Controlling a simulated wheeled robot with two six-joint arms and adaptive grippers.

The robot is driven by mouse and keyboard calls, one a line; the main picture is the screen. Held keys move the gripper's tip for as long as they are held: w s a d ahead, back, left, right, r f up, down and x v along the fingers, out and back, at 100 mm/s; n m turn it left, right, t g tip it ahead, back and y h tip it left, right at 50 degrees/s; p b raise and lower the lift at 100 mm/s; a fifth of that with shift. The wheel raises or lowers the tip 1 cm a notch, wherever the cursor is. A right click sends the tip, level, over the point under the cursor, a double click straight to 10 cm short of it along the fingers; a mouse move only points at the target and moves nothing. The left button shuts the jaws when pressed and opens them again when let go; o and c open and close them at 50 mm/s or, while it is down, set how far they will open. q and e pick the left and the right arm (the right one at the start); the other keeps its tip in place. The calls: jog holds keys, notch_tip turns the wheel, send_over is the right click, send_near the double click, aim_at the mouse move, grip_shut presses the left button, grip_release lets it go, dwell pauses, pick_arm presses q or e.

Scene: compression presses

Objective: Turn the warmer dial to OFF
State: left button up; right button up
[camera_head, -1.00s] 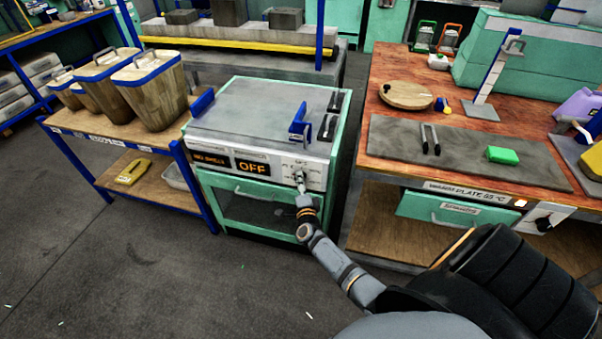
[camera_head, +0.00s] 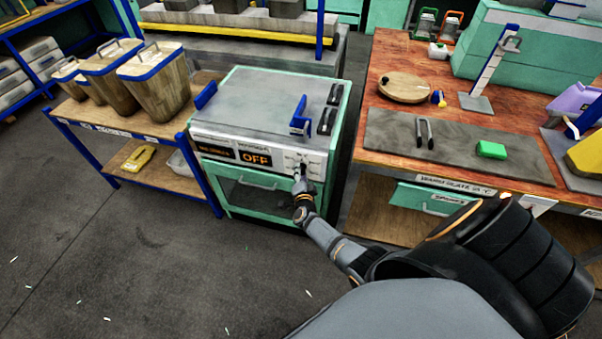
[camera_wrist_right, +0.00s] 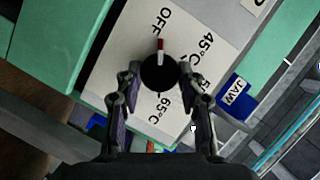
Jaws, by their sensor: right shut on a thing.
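The warmer (camera_head: 270,95) is a grey-topped, mint-green cabinet in the head view, with a white front panel. Its black display (camera_head: 257,159) reads OFF in orange. My right gripper (camera_head: 300,181) is at the dial on the right of that panel and hides most of it. In the right wrist view the black dial (camera_wrist_right: 158,75) is between the two fingers of my right gripper (camera_wrist_right: 160,80), which is shut on it. The dial's red and white pointer points up near the OFF mark. The 45°C and 65°C marks also show. My left gripper is not in view.
A shelf (camera_head: 115,125) with wooden bins stands left of the warmer. Open floor lies in front.

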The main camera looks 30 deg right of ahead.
jog(key=o, duration=1.2)
jog(key=shift+c, duration=0.2)
jog(key=v, duration=1.2)
jog(key=shift+a, duration=0.1)
jog(key=s+a+f+n+g+y, duration=0.25)
jog(key=s+f+n, duration=0.35)
jog(key=f, duration=0.4)
jog(key=s+a+f+n+g+y, duration=0.25)
jog(key=s+f+n+y, duration=0.35)
jog(key=f, duration=0.5)
jog(key=s+d+f+n+g, duration=0.1)
jog(key=s+f+n+g, duration=0.2)
jog(key=s, duration=1)
jog(key=s+f+n+g+h, duration=0.1)
jog(key=s+f+n+g, duration=0.2)
jog(key=s+f, duration=0.5)
jog(key=s+g, duration=0.1)
jog(key=s, duration=0.4)
jog(key=shift+s+d+f+n, duration=0.25)
jog(key=shift+s+d+n, duration=0.05)
jog(key=shift+d, duration=0.1)
